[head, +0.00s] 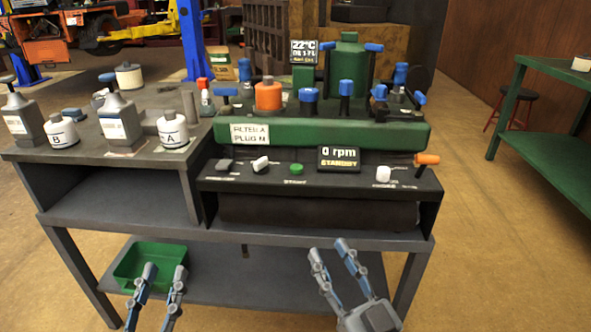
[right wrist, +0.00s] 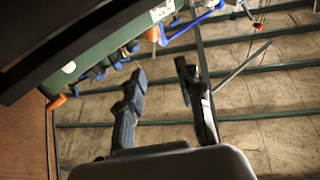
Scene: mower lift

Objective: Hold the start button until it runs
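The green start button (head: 296,169) sits on the black control panel (head: 330,191) at the front of the green machine (head: 330,133). The display (head: 339,158) above the panel reads "0 rpm STANDBY". My left gripper (head: 160,273) is low at the front left, before the green bin, with its fingers apart and nothing between them. My right gripper (head: 331,248) is below and in front of the panel, fingers apart and empty. It also shows open in the right wrist view (right wrist: 162,80). Neither gripper touches the button.
A dark switch (head: 224,165), a white switch (head: 261,164), a white knob (head: 383,174) and an orange handle (head: 427,159) are also on the panel. Bottles A (head: 172,130) and B (head: 61,131) stand on the bench at left. A green bin (head: 150,257) sits on the lower shelf.

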